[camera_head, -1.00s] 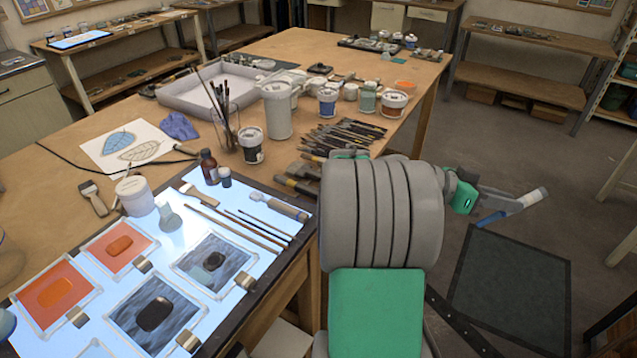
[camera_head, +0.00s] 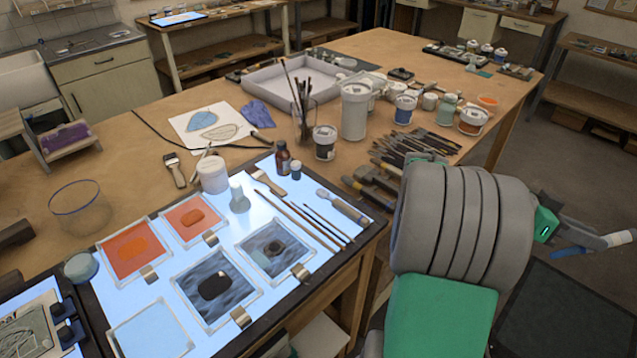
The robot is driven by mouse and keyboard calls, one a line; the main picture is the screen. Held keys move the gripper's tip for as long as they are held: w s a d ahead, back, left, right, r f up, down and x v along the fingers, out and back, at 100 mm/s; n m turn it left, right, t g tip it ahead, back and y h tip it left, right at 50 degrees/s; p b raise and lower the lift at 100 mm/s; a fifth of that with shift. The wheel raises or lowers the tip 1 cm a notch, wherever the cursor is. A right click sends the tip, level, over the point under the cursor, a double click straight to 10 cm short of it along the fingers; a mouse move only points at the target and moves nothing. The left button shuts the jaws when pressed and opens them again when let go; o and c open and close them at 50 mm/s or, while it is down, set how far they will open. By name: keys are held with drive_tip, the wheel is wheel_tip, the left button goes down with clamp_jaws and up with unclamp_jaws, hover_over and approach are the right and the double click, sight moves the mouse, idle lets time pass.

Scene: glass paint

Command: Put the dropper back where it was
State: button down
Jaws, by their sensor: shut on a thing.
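I cannot make out the dropper for certain in this view. A small pale bottle with a narrow top (camera_head: 238,197) stands upright on the lit panel (camera_head: 265,212), beside a white jar (camera_head: 213,174). A brown bottle (camera_head: 283,160) and a small dark bottle with a pale cap (camera_head: 296,170) stand at the panel's far edge. My arm's thick grey and green links fill the lower right. Thinner grey and blue parts run to the right picture edge. My gripper's fingertips do not show, nor does anything between them.
Framed orange and grey glass pieces (camera_head: 209,286) lie on the lit panel with brushes (camera_head: 306,218). Behind are a glass of brushes (camera_head: 305,122), a tall white canister (camera_head: 354,112), paint jars and a pale tray (camera_head: 262,92). Bare wood lies at left around an empty glass bowl (camera_head: 77,203).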

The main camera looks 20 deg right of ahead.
wheel_tip(320, 180, up, 8)
drive_tip(key=p, duration=0.7)
drive_tip(key=shift+r, duration=0.1)
